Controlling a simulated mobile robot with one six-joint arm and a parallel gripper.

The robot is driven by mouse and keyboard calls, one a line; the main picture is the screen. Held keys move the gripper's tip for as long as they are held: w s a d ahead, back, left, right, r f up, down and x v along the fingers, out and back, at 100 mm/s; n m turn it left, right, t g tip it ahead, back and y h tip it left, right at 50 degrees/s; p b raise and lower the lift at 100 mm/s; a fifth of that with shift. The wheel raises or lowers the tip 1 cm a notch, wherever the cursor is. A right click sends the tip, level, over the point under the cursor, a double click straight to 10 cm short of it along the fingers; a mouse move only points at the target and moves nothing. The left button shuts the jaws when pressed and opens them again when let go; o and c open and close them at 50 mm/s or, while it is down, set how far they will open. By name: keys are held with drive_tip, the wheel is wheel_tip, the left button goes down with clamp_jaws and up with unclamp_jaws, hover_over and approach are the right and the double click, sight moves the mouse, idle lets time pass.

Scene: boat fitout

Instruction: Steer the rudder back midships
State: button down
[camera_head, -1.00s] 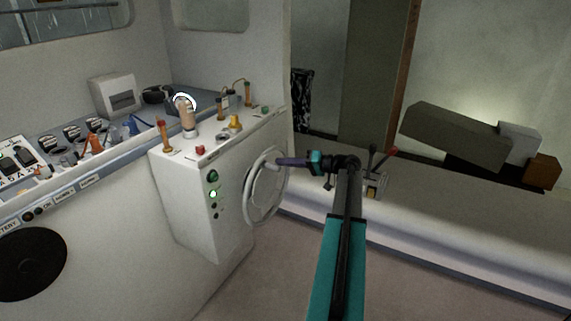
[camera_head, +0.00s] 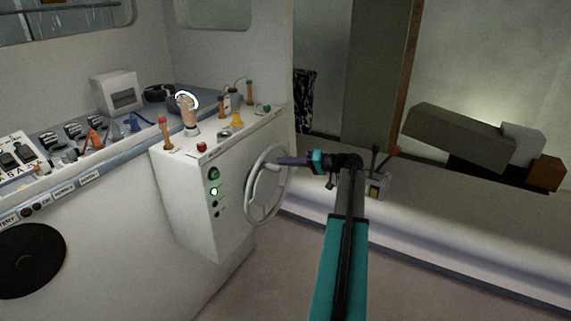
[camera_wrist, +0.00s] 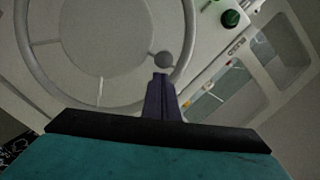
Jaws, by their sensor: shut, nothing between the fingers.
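The grey steering wheel (camera_head: 251,207) is mounted on the side of the white console. My gripper (camera_head: 280,161) reaches in from the right, its shut fingers close to the wheel's upper right part. A round grey knob (camera_wrist: 163,60) shows just ahead of my shut fingertips (camera_wrist: 161,77). Nothing is held. I cannot tell whether the fingertips touch the knob. The rudder itself is not in view.
The white console (camera_head: 180,205) carries several levers, a red button (camera_head: 202,147) and a green button (camera_head: 213,173). A lever unit with a red handle (camera_head: 390,152) stands on the bench right of my gripper. A dashboard with switches lies left. Floor below the wheel is clear.

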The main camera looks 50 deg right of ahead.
drive_tip(key=s+d+r+b, duration=0.3)
drive_tip(key=s+d, duration=0.3)
drive_tip(key=s, duration=0.2)
drive_tip(key=shift+s+d+r, duration=0.25)
drive_tip(key=shift+d+r, duration=0.1)
drive_tip(key=shift+r, duration=0.05)
drive_tip(key=shift+w+f, duration=0.1)
